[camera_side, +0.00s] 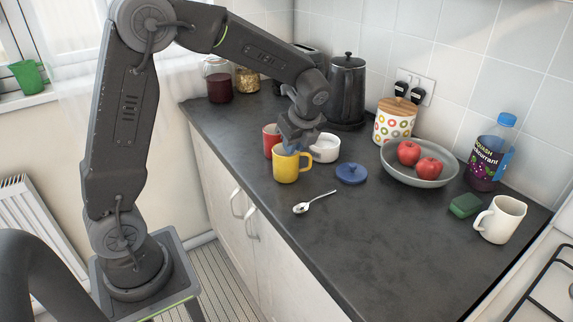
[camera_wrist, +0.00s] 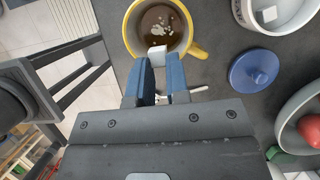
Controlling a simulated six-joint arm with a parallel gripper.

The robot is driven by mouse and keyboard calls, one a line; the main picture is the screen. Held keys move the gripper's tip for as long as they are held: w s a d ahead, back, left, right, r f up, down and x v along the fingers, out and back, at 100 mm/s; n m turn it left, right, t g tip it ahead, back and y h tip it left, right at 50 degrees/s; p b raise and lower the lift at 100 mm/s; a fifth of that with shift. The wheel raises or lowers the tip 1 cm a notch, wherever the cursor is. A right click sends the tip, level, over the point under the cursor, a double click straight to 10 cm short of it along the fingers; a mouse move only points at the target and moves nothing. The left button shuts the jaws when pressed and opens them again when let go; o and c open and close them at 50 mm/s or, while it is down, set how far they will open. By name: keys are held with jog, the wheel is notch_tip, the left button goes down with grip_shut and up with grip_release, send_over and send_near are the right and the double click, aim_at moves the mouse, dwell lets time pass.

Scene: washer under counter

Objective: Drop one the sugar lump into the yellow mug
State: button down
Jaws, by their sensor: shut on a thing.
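The yellow mug (camera_side: 286,170) stands upright on the dark counter. In the wrist view its rim (camera_wrist: 131,30) surrounds brown liquid with pale flecks on top. My gripper (camera_side: 289,150) points down over the mug. In the wrist view the blue fingertips (camera_wrist: 160,64) are shut on a white sugar lump (camera_wrist: 157,56). The lump shows against the near part of the mug opening; its exact height is hard to tell. The white sugar bowl (camera_side: 326,150) stands open beside the mug. More white lumps (camera_wrist: 269,13) lie in it in the wrist view.
A red mug (camera_side: 270,134) stands just behind the yellow one. A blue lid (camera_side: 351,173) and a teaspoon (camera_side: 313,202) lie nearby. A grey bowl (camera_side: 420,181) of red apples, a black kettle (camera_side: 347,92) and a white jug (camera_side: 500,220) stand further off. The front counter is clear.

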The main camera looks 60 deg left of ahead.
jog(key=shift+f, duration=0.3)
jog(key=c, duration=1)
grip_release()
jog(key=shift+c, duration=0.2)
jog(key=v, duration=1.4)
jog(key=shift+a, duration=0.1)
jog(key=s+d+f+n+t+h, duration=0.1)
jog(key=s+d+n+t+h, duration=0.1)
jog(key=s+n, duration=0.7)
jog(key=s+d+f+n+t+h, duration=0.2)
jog(key=s+d+n+t, duration=0.1)
jog(key=s+n, duration=0.5)
jog(key=s+d, duration=0.1)
jog(key=s, duration=0.2)
jog(key=shift+s+d+n+t+h, duration=0.25)
jog(key=shift+n+t+h, duration=0.05)
jog(key=shift+n, duration=0.1)
